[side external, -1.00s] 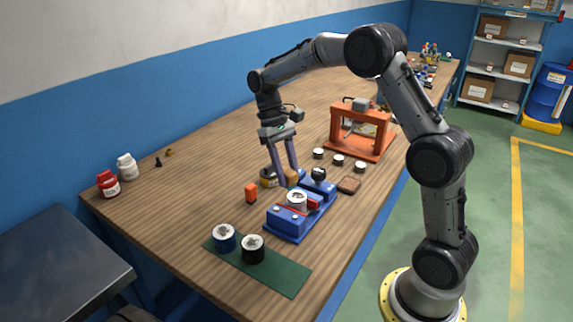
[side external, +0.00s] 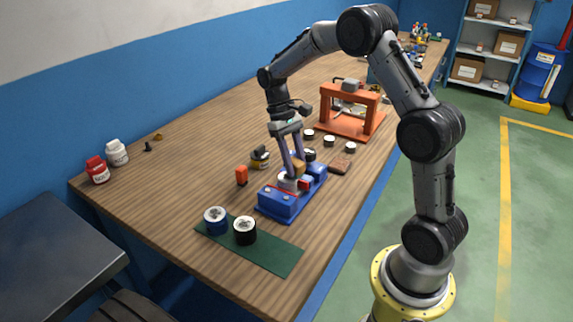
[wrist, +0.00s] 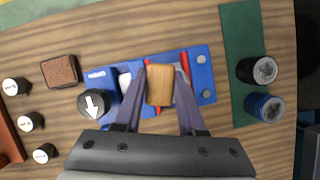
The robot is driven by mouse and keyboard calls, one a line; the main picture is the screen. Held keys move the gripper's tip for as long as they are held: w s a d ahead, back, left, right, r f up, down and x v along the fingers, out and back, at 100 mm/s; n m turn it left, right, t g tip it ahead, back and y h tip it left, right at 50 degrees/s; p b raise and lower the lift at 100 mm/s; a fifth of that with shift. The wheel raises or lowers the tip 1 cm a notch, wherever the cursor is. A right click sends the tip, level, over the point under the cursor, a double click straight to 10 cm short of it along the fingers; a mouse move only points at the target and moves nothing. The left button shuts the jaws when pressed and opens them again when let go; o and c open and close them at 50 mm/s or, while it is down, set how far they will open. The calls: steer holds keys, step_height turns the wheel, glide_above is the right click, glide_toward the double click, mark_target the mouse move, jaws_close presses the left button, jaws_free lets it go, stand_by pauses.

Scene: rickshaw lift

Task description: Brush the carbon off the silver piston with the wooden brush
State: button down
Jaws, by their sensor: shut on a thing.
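My gripper (side external: 293,170) is shut on the wooden brush (wrist: 160,85), a tan block that also shows between the fingers in the side view (side external: 298,168). The brush is over the silver piston (side external: 288,182), which is clamped in a blue vise (side external: 278,204) with red jaws. In the wrist view the brush hides most of the piston. I cannot tell whether the bristles touch the piston's top, or how much carbon is on it.
A blue piston (side external: 215,219) and a black piston (side external: 244,231) stand on a green mat (side external: 275,254). A black knob with a white arrow (wrist: 95,103) is by the vise.

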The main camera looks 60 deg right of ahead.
steer(key=shift+s+d, duration=0.3)
steer(key=shift+d, duration=0.1)
steer(key=w+a, duration=0.2)
steer(key=a, duration=0.3)
steer(key=shift+w, duration=0.4)
steer(key=shift+w+a, duration=0.1)
steer(key=shift+w, duration=0.15)
steer(key=shift+s+d, duration=0.5)
steer(key=shift+d, duration=0.35)
steer(key=shift+s+d, duration=0.5)
steer(key=shift+d, duration=0.4)
steer(key=shift+s+d, duration=0.5)
steer(key=shift+d, duration=0.35)
steer(key=w+a, duration=0.2)
steer(key=a, duration=0.3)
steer(key=shift+w, duration=0.4)
steer(key=shift+w+a+r, duration=0.1)
steer(key=shift+r, duration=0.05)
step_height(320, 180, up, 8)
